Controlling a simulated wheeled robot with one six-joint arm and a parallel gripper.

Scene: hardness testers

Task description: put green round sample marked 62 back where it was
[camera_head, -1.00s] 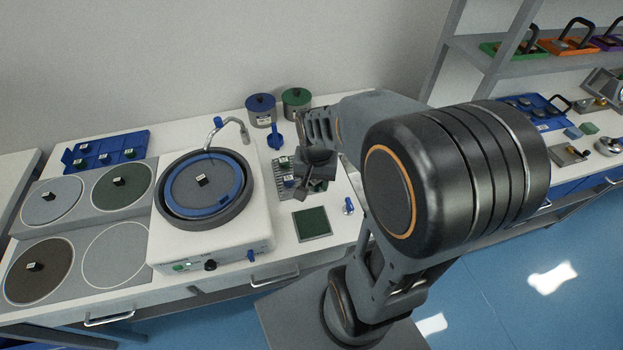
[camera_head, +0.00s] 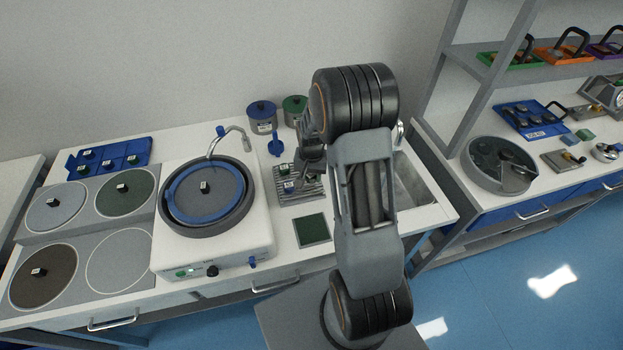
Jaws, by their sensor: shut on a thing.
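My gripper (camera_head: 308,172) is over the right part of a grey ridged rack (camera_head: 304,197), beside the sink. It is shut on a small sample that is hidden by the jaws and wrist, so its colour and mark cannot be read. A small green sample with a white label (camera_head: 284,169) and a bluish one (camera_head: 289,185) sit on the left part of the rack. Labels there are too small to read.
A polishing machine (camera_head: 252,225) stands left of the rack. A blue tray of samples (camera_head: 72,166) and several round discs (camera_head: 125,193) lie further left. A green square pad (camera_head: 312,230) is in front of the rack. Two lidded jars (camera_head: 262,118) stand behind.

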